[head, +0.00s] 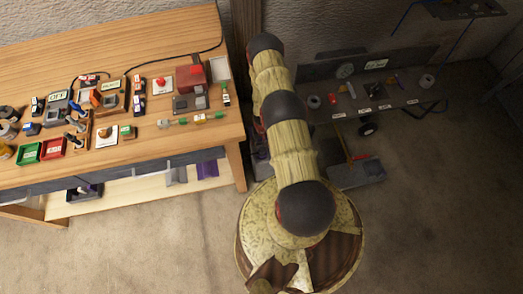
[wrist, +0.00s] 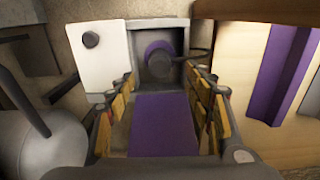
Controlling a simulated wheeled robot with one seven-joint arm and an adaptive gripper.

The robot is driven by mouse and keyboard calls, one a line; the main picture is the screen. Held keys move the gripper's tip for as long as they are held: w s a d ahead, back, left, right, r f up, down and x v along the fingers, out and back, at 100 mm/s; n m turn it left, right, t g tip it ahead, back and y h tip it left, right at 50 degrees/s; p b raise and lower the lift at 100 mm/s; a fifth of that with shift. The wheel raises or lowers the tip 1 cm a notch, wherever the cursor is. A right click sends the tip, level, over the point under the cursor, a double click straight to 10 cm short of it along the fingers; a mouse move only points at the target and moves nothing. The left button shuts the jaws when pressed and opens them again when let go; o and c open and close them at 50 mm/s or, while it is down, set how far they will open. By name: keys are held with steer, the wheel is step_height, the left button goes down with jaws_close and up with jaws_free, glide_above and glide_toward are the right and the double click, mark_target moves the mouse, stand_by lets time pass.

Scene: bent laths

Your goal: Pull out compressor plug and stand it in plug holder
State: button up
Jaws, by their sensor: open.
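In the wrist view, a dark round plug-like piece (wrist: 161,64) sits in front of a purple ring (wrist: 158,48) within a grey housing (wrist: 140,38). A dark lead runs from it to the right. I take it to be the compressor plug. My gripper (wrist: 160,82) is open, its two jointed fingers on either side below the plug, with a gap between them and it. No contact shows. A flat purple surface (wrist: 160,120) lies between the fingers. In the head view my gripper is hidden behind my arm. I cannot identify the plug holder for certain in either view.
A purple channel-shaped piece (wrist: 278,75) lies on pale wood at the right of the wrist view. A white panel (wrist: 100,55) stands left of the housing. In the head view, a cluttered wooden workbench (head: 190,150) is left, a dark bench (head: 400,118) right. Front floor is clear.

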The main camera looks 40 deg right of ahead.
mark_target(262, 149)
step_height(262, 149, down, 8)
steer(key=b, duration=0.6)
steer(key=shift+f, duration=0.15)
steer(key=shift+b, duration=0.3)
steer(key=shift+c, duration=1.4)
jaws_close()
steer(key=shift+r+p, duration=2.4)
steer(key=shift+r, duration=0.7)
